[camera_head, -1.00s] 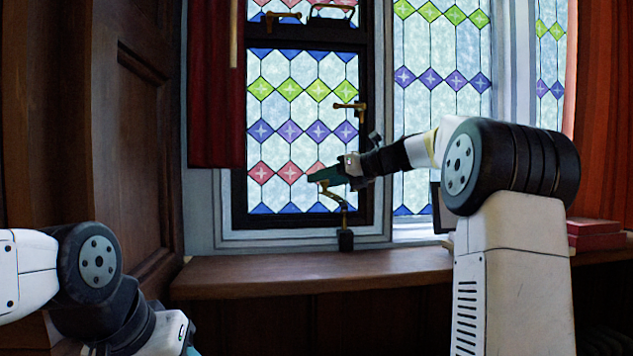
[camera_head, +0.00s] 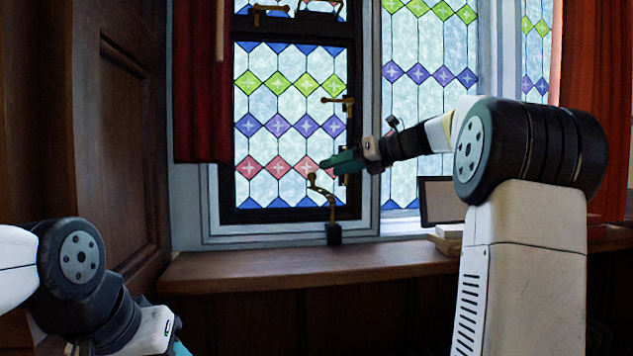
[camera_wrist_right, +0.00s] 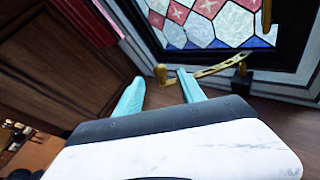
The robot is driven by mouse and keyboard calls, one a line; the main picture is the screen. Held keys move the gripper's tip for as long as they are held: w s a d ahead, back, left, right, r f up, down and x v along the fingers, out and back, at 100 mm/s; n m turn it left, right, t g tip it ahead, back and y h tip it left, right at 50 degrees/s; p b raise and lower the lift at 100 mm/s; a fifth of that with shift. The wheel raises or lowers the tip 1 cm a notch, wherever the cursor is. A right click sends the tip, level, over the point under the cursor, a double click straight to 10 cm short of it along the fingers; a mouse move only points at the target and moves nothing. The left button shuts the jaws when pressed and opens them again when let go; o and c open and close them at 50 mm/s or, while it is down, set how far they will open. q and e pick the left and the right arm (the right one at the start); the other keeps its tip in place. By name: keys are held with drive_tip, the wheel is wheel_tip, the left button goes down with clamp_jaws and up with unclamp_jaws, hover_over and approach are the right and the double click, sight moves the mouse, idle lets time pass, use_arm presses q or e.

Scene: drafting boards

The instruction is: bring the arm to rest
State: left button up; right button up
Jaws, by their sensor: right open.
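My right gripper (camera_head: 330,162) is raised in front of the stained-glass window (camera_head: 290,130). In the right wrist view its two teal fingers (camera_wrist_right: 160,92) stand apart with nothing between them. A brass stay with a curled end (camera_head: 322,188) rises from a dark block (camera_head: 333,234) at the sill, just below the gripper in the head view. In the right wrist view the brass stay (camera_wrist_right: 215,70) lies beyond the fingertips, apart from them. My left arm is at the lower left of the head view; only a sliver of teal shows at its gripper, so its jaws cannot be judged.
A wooden sill (camera_head: 290,269) runs below the window. A red curtain (camera_head: 202,80) hangs at its left, beside a dark panelled wall (camera_head: 110,130). A dark-framed panel (camera_head: 440,202) and pale books (camera_head: 446,240) stand on the sill behind my right arm. Brass handles (camera_head: 340,100) stick out from the window frame.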

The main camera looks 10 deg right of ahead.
drive_tip(key=s+a+f+n+g+h, duration=0.1)
drive_tip(key=s+f+n+h, duration=0.3)
drive_tip(key=s+f+n, duration=0.9)
drive_tip(key=s+a+f+n+g+h, duration=0.2)
drive_tip(key=s+f+n+h, duration=0.3)
drive_tip(key=s+f+n, duration=0.8)
drive_tip(key=s+n, duration=0.4)
drive_tip(key=s, duration=0.3)
drive_tip(key=shift+f, duration=0.35)
